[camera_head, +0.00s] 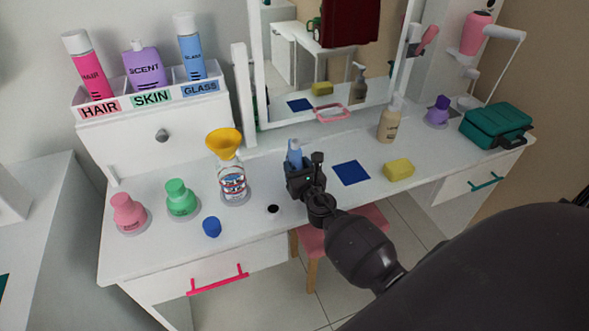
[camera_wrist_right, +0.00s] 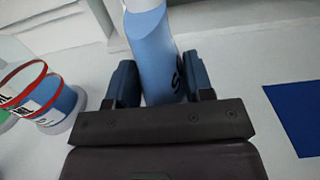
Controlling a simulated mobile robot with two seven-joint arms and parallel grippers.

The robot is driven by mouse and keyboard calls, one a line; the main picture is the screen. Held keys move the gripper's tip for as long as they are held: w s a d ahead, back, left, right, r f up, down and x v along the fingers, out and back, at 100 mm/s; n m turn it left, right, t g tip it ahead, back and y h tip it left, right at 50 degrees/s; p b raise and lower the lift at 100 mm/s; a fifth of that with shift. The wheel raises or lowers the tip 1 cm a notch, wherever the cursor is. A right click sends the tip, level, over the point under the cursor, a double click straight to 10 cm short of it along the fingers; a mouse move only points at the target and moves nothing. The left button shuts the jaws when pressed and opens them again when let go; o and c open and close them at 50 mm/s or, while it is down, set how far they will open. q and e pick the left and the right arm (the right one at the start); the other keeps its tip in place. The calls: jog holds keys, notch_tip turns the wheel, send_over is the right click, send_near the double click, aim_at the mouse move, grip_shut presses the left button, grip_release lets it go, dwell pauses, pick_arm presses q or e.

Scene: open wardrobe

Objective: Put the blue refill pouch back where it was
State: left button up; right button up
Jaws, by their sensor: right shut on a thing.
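The light blue refill pouch (camera_head: 294,152) is upright between the fingers of my right gripper (camera_head: 298,168). In the right wrist view the pouch (camera_wrist_right: 152,45) rises between the two dark fingers (camera_wrist_right: 160,84), with part of its dark lettering showing. The gripper is shut on it. Its lower part is hidden by the gripper in the head view, so I cannot tell whether it touches the table. A flat dark blue square (camera_head: 351,172) lies bare on the white tabletop, just right of the gripper; it also shows in the right wrist view (camera_wrist_right: 300,115). My left gripper is not in view.
Left of the gripper stands a clear bottle (camera_head: 232,184) with a yellow funnel (camera_head: 224,143). A blue cap (camera_head: 212,227) and a small dark hole (camera_head: 272,209) are nearer the front edge. A yellow sponge (camera_head: 398,169) and beige pump bottle (camera_head: 390,120) stand right of the square.

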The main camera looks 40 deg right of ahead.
jog(key=shift+r, duration=0.2)
jog(key=shift+f, duration=0.3)
jog(key=o, duration=1.1)
jog(key=shift+o, duration=0.2)
jog(key=shift+r, duration=0.15)
